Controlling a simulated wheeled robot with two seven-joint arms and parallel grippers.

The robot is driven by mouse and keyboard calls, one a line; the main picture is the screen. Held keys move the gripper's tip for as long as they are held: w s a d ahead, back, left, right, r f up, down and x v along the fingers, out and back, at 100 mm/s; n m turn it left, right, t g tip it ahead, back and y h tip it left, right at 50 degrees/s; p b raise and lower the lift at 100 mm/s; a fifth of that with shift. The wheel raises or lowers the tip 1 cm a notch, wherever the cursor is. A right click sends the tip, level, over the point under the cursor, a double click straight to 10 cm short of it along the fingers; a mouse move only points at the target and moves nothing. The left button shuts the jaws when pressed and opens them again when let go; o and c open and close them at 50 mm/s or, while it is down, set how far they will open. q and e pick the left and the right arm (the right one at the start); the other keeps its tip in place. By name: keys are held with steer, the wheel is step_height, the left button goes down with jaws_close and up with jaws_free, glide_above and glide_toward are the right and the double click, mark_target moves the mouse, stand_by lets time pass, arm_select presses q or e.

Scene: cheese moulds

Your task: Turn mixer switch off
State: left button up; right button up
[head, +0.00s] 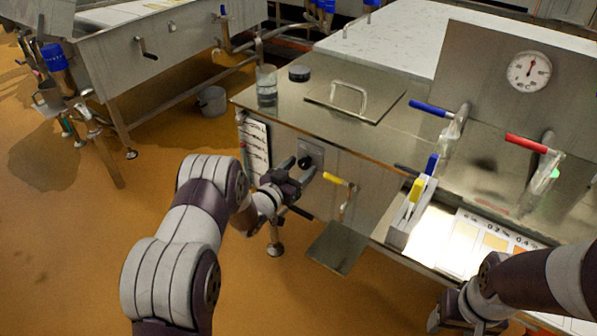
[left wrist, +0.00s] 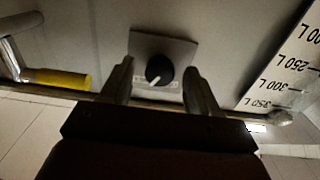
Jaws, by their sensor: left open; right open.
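The mixer switch is a black round knob (left wrist: 159,69) with a white pointer mark, on a grey square plate (left wrist: 176,48) on the steel front of the vat. In the head view the knob (head: 305,162) sits just beyond my left gripper (head: 291,175). In the left wrist view my left gripper (left wrist: 160,85) is open, with one finger on each side of the knob. I cannot tell whether the fingers touch it. The pointer mark points down and slightly left in that view. My right gripper (head: 470,318) is at the bottom right over the work table, its fingertips hard to make out.
A yellow-handled valve (head: 335,179) is right of the knob, above a small steel shelf (head: 338,248). A litre scale (head: 255,145) is left of it. A lid with a handle (head: 355,98) and a glass jar (head: 266,88) are on top.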

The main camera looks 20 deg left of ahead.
arm_select(q)
steer(key=c, duration=1)
steer(key=shift+c, duration=0.2)
steer(key=shift+n, duration=0.3)
steer(key=shift+r+n+p, duration=0.1)
steer(key=shift+n+p, duration=0.5)
steer(key=shift+n, duration=0.4)
steer(key=n+p, duration=0.1)
steer(key=n, duration=0.2)
steer(key=shift+n, duration=0.3)
steer(key=n+p, duration=0.2)
steer(key=n, duration=0.3)
steer(key=shift+n, duration=0.3)
steer(key=o, duration=1)
